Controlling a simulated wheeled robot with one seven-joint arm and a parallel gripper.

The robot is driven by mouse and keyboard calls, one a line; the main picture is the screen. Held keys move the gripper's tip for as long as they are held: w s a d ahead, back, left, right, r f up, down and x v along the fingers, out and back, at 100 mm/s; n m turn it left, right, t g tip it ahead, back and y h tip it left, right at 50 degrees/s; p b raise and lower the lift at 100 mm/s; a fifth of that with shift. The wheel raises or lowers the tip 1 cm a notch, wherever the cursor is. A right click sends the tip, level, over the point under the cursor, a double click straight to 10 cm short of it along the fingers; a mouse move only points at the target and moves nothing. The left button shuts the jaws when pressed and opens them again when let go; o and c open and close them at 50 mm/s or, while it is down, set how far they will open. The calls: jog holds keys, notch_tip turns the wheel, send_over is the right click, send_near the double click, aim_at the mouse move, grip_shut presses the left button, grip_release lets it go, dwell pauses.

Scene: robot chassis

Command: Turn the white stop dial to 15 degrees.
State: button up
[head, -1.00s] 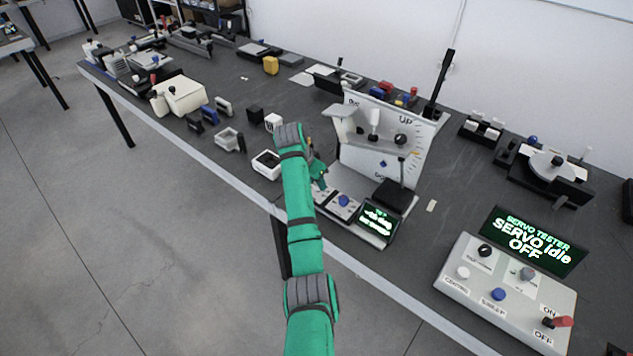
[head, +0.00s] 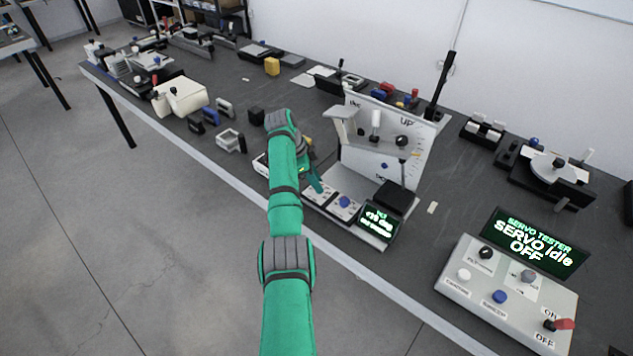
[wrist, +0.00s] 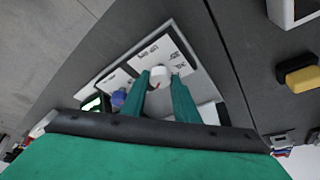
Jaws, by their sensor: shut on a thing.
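The white stop dial (wrist: 157,72) shows in the wrist view on a light panel with printed labels around it. My gripper (wrist: 160,80) has its two green fingers on either side of the dial and is shut on it. A short red mark shows on the dial's near side. In the head view my gripper (head: 316,182) is low over the left end of the tester's base, and the dial is hidden behind it. The tester's small screen (head: 378,220) shows green text too small to read surely.
A blue button (head: 344,202) sits just right of my gripper. The upright white board (head: 360,158) with a lever stands behind. A servo tester (head: 500,290) reading "SERVO idle OFF" is at the right. Other devices line the table's left and back.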

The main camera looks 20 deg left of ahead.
dwell(0.3)
jog(key=o, duration=1.1)
jog(key=shift+c, duration=0.2)
jog(key=shift+r, duration=0.1)
jog(key=v, duration=1)
jog(key=shift+r, duration=0.3)
jog(key=shift+a+f, duration=0.1)
jog(key=shift+a, duration=0.05)
